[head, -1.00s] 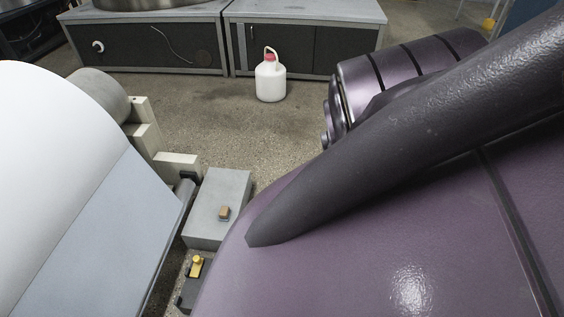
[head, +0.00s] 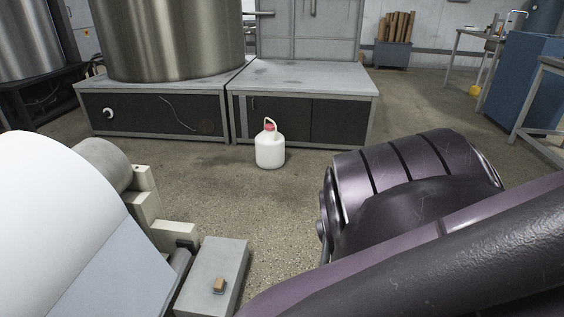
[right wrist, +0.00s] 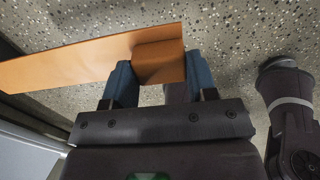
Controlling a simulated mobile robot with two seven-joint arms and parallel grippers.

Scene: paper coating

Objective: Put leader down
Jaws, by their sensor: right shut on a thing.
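In the right wrist view my right gripper (right wrist: 161,82) has its blue fingers on both sides of an orange block. This block joins a long flat orange strip (right wrist: 75,64), which I take to be the leader. The gripper is shut on it, and the strip extends to the left above the speckled floor. The head view shows neither the leader nor either gripper. My left gripper is in neither view.
A white paper roll (head: 50,190) stands on the left beside a grey box (head: 212,275) with a small brown knob. A white jug (head: 270,150) stands on the floor before a low grey cabinet (head: 310,80). Open floor lies between them. A blue bench (head: 515,80) stands right.

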